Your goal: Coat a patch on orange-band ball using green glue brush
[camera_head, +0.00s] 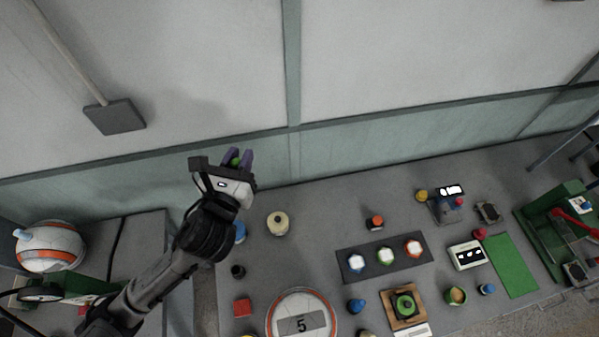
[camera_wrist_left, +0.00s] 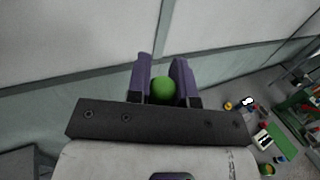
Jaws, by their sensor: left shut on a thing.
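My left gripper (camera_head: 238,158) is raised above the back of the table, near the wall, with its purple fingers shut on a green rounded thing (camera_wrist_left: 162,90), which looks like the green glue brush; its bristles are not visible. A large white ball with orange bands (camera_head: 48,252) sits at the far left, a light blue piece on its upper left. A smaller white piece with a red-orange rim (camera_head: 413,249) sits at the right end of a dark tray (camera_head: 346,280). I cannot tell whether that is also a ball. My right gripper is not in view.
Beside it on the tray are blue-rimmed (camera_head: 356,262) and green-rimmed (camera_head: 386,256) pieces. A round white disc marked 5 (camera_head: 301,323) lies at the front. A green press (camera_head: 550,235) and green mat (camera_head: 510,265) are at right. Several small coloured pots stand around.

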